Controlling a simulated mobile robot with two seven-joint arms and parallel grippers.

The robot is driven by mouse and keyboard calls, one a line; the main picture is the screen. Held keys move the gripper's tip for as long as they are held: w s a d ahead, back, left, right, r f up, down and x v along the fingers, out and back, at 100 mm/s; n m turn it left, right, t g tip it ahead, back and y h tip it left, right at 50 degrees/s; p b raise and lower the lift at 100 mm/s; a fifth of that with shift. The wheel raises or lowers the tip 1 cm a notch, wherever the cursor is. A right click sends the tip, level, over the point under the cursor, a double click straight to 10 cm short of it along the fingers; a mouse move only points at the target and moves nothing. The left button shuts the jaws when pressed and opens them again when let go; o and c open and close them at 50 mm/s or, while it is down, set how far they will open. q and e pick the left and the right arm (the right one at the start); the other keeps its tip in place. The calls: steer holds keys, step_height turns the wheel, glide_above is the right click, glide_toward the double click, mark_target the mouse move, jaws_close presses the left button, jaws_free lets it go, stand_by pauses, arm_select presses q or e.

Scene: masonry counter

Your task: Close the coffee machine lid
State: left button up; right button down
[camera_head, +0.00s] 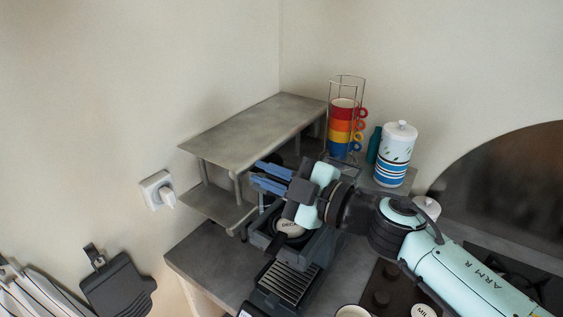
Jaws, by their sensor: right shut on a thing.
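The coffee machine (292,284) is a dark grey unit on the counter, with a slatted drip tray at its front and a round part marked "DECA" inside its open top. My right gripper (269,178) reaches over the machine from the right, its two blue fingers pointing left. It is shut on a dark piece at the machine's top, which looks like the lid; the fingers and hand hide most of it, so its exact angle cannot be told. My left gripper is not in view.
A grey two-level shelf (245,130) stands close behind the fingers. Stacked coloured mugs (342,125) in a wire rack and a white striped canister (397,155) stand behind my right arm. A wall plug (158,190) is at left. Bare counter (215,262) lies left of the machine.

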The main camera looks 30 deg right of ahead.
steer(key=s+a+f+n+b, duration=0.2)
steer(key=a+f+n+b, duration=0.2)
steer(key=f, duration=0.4)
steer(key=shift+n+b, duration=0.5)
steer(key=shift+b, duration=0.7)
steer(key=shift+f, duration=0.1)
steer(key=c, duration=1.2)
jaws_free()
steer(key=shift+s, duration=0.15)
